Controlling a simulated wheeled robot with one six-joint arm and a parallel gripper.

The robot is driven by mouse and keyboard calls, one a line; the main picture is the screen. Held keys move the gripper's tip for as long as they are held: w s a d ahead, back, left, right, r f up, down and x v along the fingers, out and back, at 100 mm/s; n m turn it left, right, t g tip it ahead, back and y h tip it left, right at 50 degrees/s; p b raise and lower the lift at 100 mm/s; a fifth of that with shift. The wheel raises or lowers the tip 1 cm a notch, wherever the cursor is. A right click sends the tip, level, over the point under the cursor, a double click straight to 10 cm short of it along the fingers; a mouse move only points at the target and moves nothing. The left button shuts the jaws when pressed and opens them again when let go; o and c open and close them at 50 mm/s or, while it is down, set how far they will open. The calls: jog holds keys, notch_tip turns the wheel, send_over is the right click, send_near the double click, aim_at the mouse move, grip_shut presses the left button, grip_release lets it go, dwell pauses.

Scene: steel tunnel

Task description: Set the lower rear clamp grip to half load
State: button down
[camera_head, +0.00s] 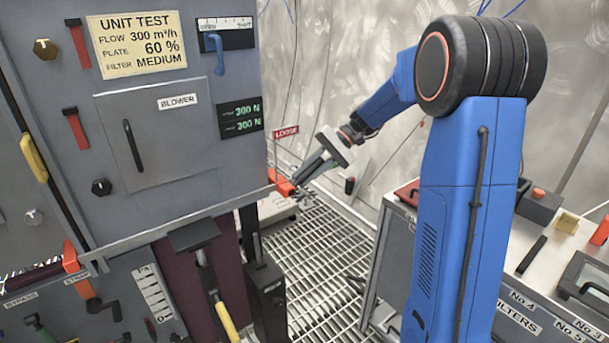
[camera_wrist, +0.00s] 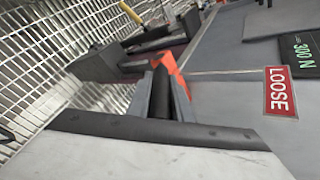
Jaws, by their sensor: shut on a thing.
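The lower rear clamp (camera_head: 281,183) is an orange-red piece at the lower right corner of the grey cabinet. Its orange body also shows in the wrist view (camera_wrist: 171,68). My gripper (camera_head: 299,184) reaches down to it from the right. In the wrist view, my gripper (camera_wrist: 161,103) has its two fingers on either side of the dark clamp grip (camera_wrist: 160,88) and is shut on it. The fingers partly hide the grip. A red LOOSE label (camera_head: 286,132) is beside the cabinet. The green display (camera_head: 241,118) reads 300 N on both lines.
The grey cabinet (camera_head: 180,165) stands close on the left, with a blower door and several handles. A grated floor (camera_head: 325,265) lies below. A bench with filter labels (camera_head: 540,315) is at the right. A curved metal wall (camera_head: 350,60) stands behind.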

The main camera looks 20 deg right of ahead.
jog(key=c, duration=1.6)
grip_release()
jog(key=shift+d+r, duration=0.1)
jog(key=v, duration=1.7)
jog(key=shift+d, duration=0.1)
